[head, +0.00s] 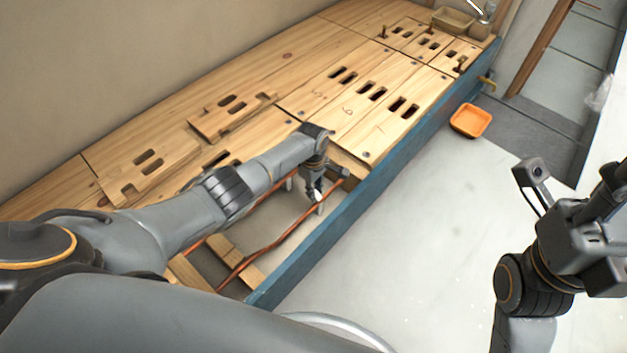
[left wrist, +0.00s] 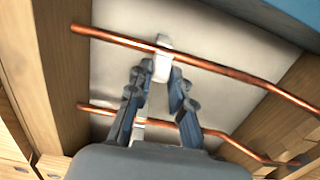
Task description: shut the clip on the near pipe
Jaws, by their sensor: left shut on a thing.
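Two copper pipes run through the open bay in the wooden floor. The near pipe (head: 281,240) lies closest to the blue rail and crosses the top of the left wrist view (left wrist: 225,71). A white clip (left wrist: 162,60) sits on it. My left gripper (head: 317,190) reaches down into the bay; its fingers (left wrist: 161,80) are shut on this clip, one on each side. Whether the clip is latched cannot be seen. The far pipe (left wrist: 210,132) has another pale clip (left wrist: 138,132), partly hidden by the fingers. My right gripper (head: 605,190) is at the right edge, its fingers unclear.
The blue rail (head: 370,190) edges the bay in front. Wooden joists (head: 232,262) cross it. Slotted floor panels (head: 335,100) surround the opening, with a loose slotted board (head: 228,115) on top. An orange tray (head: 470,120) lies on the clear pale floor beyond the rail.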

